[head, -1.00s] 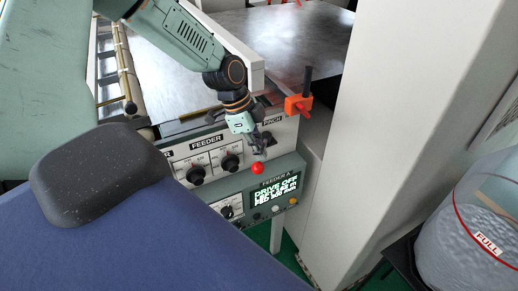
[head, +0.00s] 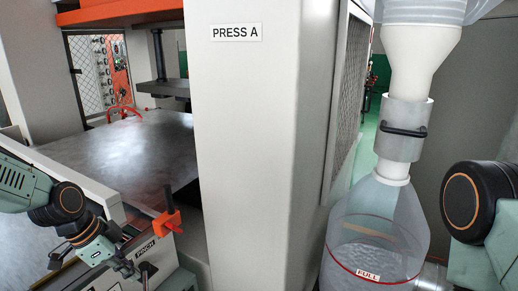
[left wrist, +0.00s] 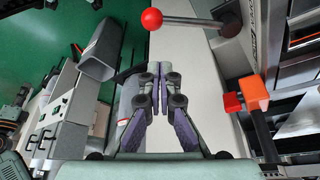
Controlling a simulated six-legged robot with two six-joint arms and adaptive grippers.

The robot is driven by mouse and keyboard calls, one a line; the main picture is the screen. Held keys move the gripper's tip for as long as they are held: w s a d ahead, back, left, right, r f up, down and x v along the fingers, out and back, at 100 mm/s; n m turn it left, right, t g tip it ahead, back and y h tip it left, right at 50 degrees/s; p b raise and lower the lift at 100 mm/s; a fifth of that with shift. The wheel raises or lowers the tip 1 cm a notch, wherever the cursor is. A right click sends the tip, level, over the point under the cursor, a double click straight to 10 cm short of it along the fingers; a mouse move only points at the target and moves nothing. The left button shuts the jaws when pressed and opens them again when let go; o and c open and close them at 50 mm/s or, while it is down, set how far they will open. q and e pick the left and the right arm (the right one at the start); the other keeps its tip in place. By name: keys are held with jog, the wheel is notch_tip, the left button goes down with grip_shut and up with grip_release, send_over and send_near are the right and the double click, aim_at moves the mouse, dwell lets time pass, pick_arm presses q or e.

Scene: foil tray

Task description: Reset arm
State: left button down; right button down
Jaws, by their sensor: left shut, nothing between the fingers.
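My left gripper (head: 136,274) is low at the left in the head view, by the feeder's PINCH label. The left wrist view shows the fingers (left wrist: 160,78) shut together with nothing between them. A lever with a red ball knob (left wrist: 152,20) lies just beyond the fingertips in that view, apart from them. An orange clamp (head: 167,222) with a black handle stands right of the gripper in the head view. My right arm shows only as a joint at the right edge; its gripper is out of frame.
The PRESS A column (head: 250,150) stands in the middle. A bare metal plate (head: 130,150) lies left of it. A clear container (head: 375,235) marked FULL stands at right beneath a white funnel (head: 412,60). An orange block (left wrist: 254,92) lies right of the fingers.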

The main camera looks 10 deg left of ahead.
pick_arm(q)
jog(key=s+d+f+n+t+y+b, duration=0.1)
jog(key=d+f+n+b, duration=0.25)
jog(key=f, duration=0.25)
jog(key=s+d+f+n+t+b, duration=0.1)
jog(key=s+d+f+n+b, duration=0.1)
jog(key=f+n+b, duration=0.3)
jog(key=s+d+f+n+y+b, duration=0.1)
jog(key=d+f+n, duration=0.2)
jog(key=f, duration=0.4)
jog(key=s+d+f+g+y+b, duration=0.1)
jog(key=s+f+g+b, duration=0.3)
jog(key=s+f+b, duration=1.1)
jog(key=s+d+f, duration=0.1)
jog(key=s+f, duration=0.8)
jog(key=f, duration=0.1)
jog(key=shift+d+f+g+y+b, duration=0.15)
jog(key=shift+f+g+y+b, duration=0.15)
jog(key=shift+b, duration=0.1)
